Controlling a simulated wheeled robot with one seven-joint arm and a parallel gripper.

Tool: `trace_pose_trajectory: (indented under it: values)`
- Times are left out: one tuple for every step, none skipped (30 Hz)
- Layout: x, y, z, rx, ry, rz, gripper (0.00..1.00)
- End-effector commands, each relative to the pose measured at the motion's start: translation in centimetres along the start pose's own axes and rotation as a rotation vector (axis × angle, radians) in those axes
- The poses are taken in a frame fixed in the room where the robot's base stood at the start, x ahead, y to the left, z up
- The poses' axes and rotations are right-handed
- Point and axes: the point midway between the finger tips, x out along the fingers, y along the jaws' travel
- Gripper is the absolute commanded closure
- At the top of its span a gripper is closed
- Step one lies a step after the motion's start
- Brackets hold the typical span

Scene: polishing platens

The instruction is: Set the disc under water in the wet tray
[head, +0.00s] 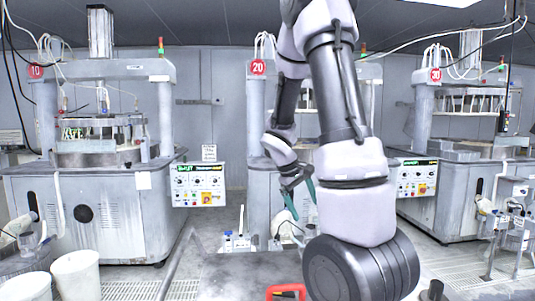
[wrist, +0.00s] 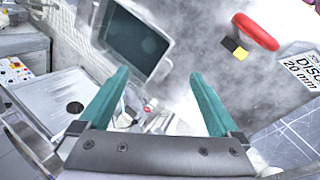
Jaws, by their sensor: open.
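My gripper (wrist: 160,76) has two teal fingers spread wide with nothing between them. It also shows in the head view (head: 302,203), partly hidden by my arm, in the air above the grey bench. In the wrist view, a shallow tray (wrist: 168,66) with a pale rim and dark green inside lies beyond the fingertips, up and slightly left of the gap. It looks like the wet tray. A faint rounder patch shows inside it; I cannot tell whether this is the disc or a reflection. No disc is clearly visible elsewhere.
On the mottled grey bench (wrist: 195,50) lie a red curved object (wrist: 257,32) and a black and yellow block (wrist: 235,48). White buckets (head: 76,275) stand at lower left in the head view; polishing machines (head: 100,205) stand behind.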

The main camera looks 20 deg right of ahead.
Motion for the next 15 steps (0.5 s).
trace_pose_trajectory:
  values:
    - [-2.5, -0.5, 0.6, 0.069, 0.054, -0.045, 0.02]
    - [-3.8, -0.9, 1.0, 0.108, 0.081, -0.074, 0.02]
    - [-5.5, -1.6, 1.5, 0.157, 0.115, -0.112, 0.02]
    - [-6.8, -2.0, 2.0, 0.192, 0.141, -0.141, 0.02]
    - [-8.1, -2.4, 2.4, 0.227, 0.169, -0.17, 0.02]
    - [-9.8, -3.1, 3.1, 0.272, 0.202, -0.21, 0.02]
    - [-11.0, -3.6, 3.5, 0.304, 0.229, -0.239, 0.02]
    - [-12.2, -4.0, 4.1, 0.335, 0.254, -0.269, 0.02]
    - [-13.9, -4.7, 4.9, 0.373, 0.288, -0.31, 0.02]
    - [-15.1, -5.2, 5.4, 0.402, 0.314, -0.34, 0.02]
    - [-16.2, -5.8, 6.0, 0.428, 0.34, -0.37, 0.02]
    - [-17.7, -6.5, 6.9, 0.461, 0.373, -0.41, 0.02]
    - [-18.8, -7.0, 7.5, 0.484, 0.396, -0.439, 0.02]
    - [-19.7, -7.5, 8.1, 0.506, 0.418, -0.467, 0.02]
    - [-20.9, -8.2, 8.9, 0.531, 0.445, -0.502, 0.02]
